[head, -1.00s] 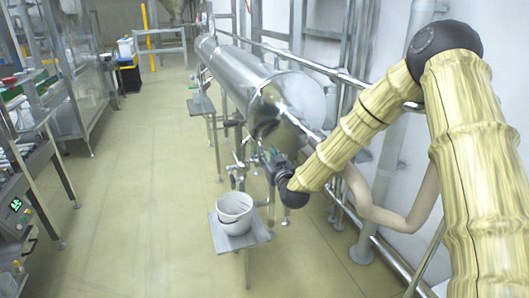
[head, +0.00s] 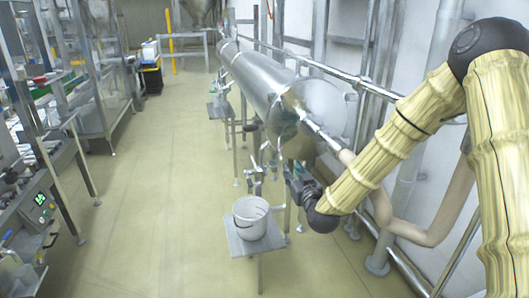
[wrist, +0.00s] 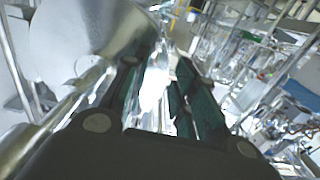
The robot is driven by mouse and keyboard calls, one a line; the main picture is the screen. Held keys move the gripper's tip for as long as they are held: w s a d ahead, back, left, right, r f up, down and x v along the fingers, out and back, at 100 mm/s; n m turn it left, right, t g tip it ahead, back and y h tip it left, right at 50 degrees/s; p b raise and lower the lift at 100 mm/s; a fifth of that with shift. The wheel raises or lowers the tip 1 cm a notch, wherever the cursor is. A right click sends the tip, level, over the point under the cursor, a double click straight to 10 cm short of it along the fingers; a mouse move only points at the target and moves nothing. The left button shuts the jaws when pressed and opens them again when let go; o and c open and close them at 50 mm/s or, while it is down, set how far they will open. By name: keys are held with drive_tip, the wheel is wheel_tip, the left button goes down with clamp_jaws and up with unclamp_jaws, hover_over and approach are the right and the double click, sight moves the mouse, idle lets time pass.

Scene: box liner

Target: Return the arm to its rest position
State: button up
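My arm, pale yellow and ribbed with black joints, reaches from the right side of the head view down to the middle. My gripper (head: 290,178) is at its end, beside the near end of the steel tank (head: 310,105) and above and right of a white bucket (head: 250,222). In the wrist view my gripper (wrist: 163,85) has two dark fingers with green pads, standing apart. Nothing shows held between them; the background there is bright and blurred.
The bucket stands on a small metal stand (head: 262,243). Pipes and rails (head: 400,100) line the wall at right. A workbench with a control panel (head: 40,205) is at left. The floor (head: 165,200) between is clear.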

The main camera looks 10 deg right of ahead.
drive_tip(key=s+a+f+g, duration=0.25)
drive_tip(key=s+f, duration=0.35)
drive_tip(key=f, duration=0.4)
drive_tip(key=s+a+f+g, duration=0.1)
drive_tip(key=s+f+g, duration=0.3)
drive_tip(key=s+f, duration=0.4)
drive_tip(key=s+a+f+g, duration=0.25)
drive_tip(key=s+f, duration=0.25)
drive_tip(key=f, duration=0.6)
drive_tip(key=s+f+g, duration=0.3)
drive_tip(key=s+f, duration=0.1)
drive_tip(key=s, duration=0.6)
drive_tip(key=s+f+g, duration=0.3)
drive_tip(key=s+f, duration=0.1)
drive_tip(key=s, duration=0.7)
drive_tip(key=s+d+f+m+g, duration=0.1)
drive_tip(key=s+f+g, duration=0.2)
drive_tip(key=s, duration=0.8)
wheel_tip(320, 180, down, 2)
drive_tip(key=shift+s+f+h, duration=0.1)
drive_tip(key=shift+s+h, duration=0.15)
drive_tip(key=shift+h, duration=0.05)
